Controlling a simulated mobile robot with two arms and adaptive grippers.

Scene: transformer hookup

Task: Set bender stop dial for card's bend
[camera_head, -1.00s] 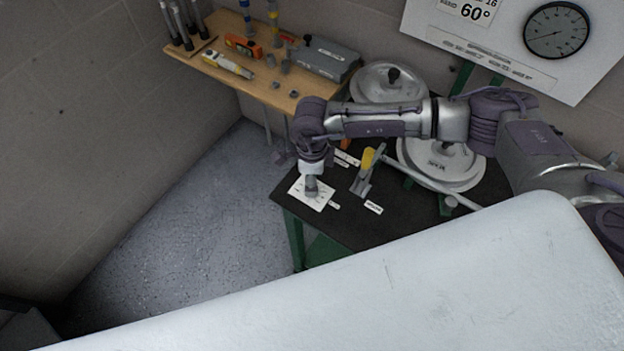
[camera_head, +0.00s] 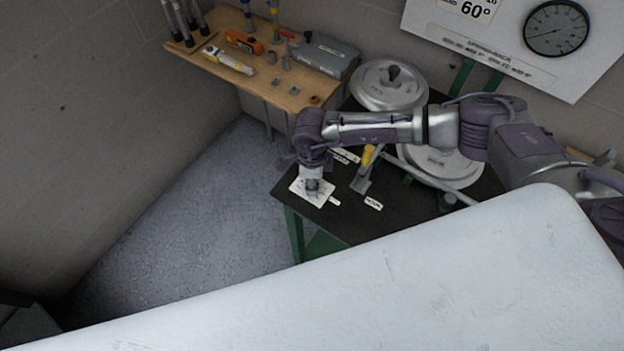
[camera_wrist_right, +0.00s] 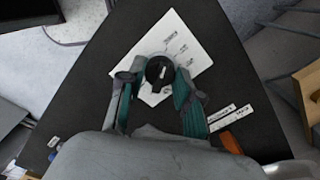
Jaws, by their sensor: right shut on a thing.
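The bender stop dial is a black round knob (camera_wrist_right: 158,71) on a white marked plate (camera_wrist_right: 183,50) at the near left corner of the black bench top. In the head view the plate (camera_head: 300,188) shows under my right gripper (camera_head: 312,186), which hides the knob. In the right wrist view my right gripper (camera_wrist_right: 157,88) has its fingers on both sides of the knob and is shut on it. The plate's markings are too small to read. The card (camera_head: 474,10) on the wall board reads 60°. My left gripper is not in view.
A bender lever with a yellow part (camera_head: 369,157) stands right of the dial. A wooden shelf (camera_head: 262,88) holds tools and a grey box. A gauge (camera_head: 556,28) hangs on the wall.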

